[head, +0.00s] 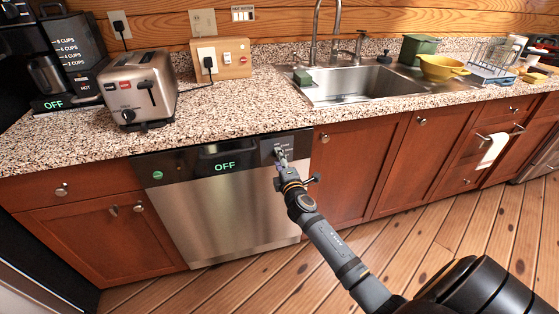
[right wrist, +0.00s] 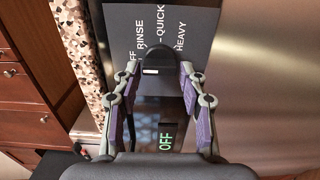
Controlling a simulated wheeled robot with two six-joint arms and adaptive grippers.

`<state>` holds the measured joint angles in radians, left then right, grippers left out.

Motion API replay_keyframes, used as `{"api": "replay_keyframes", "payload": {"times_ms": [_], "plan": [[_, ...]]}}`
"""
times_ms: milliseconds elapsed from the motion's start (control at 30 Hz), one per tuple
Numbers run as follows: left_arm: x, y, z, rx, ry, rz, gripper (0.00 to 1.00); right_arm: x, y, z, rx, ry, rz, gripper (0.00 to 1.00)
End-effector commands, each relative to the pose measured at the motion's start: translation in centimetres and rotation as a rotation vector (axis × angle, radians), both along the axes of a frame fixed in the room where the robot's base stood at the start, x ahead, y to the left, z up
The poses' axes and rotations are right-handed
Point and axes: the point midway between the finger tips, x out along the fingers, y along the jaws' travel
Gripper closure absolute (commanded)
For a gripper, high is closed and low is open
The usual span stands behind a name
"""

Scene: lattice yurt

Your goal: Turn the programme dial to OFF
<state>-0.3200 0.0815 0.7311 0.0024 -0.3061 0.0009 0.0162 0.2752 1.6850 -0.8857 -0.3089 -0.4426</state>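The programme dial (right wrist: 151,58) is a black knob with a short white mark, on the dark panel of the dishwasher (head: 223,213). Printed words beside it include RINSE, QUICK and HEAVY; another word ending in FF is partly hidden. The green display reads OFF in the head view (head: 225,166) and in the right wrist view (right wrist: 167,140). My right gripper (head: 279,152) is at the dial. In the right wrist view its fingers (right wrist: 160,68) are apart, one on each side of the dial; firm contact is not clear. My left gripper is not in view.
The speckled counter (head: 240,104) overhangs the panel. On it stand a toaster (head: 138,86), a coffee maker (head: 66,60), and a sink (head: 360,84) with a yellow colander (head: 442,68) nearby. Wooden cabinets (head: 362,165) flank the dishwasher. The plank floor in front is clear.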

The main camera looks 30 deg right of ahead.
Motion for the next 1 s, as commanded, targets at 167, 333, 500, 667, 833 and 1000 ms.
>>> {"api": "replay_keyframes", "payload": {"times_ms": [167, 333, 500, 667, 833, 1000], "plan": [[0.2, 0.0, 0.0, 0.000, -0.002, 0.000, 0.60, 0.0, 0.0, 0.0, 0.001, 0.000, -0.001, 0.42], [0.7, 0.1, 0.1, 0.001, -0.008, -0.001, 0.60, 0.0, 0.0, 0.0, 0.001, 0.000, -0.001, 0.42], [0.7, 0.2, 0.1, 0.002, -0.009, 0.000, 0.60, -1.6, 0.4, -0.1, 0.001, 0.002, 0.000, 0.42], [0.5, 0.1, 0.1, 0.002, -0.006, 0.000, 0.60, -5.3, 1.4, -0.2, 0.000, 0.004, 0.001, 0.42], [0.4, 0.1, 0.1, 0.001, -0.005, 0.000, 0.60, -9.1, 2.3, -0.1, 0.001, 0.003, 0.000, 0.42], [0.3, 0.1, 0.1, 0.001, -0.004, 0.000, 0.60, -11.2, 2.9, -0.1, 0.001, 0.002, 0.000, 0.42]]}}
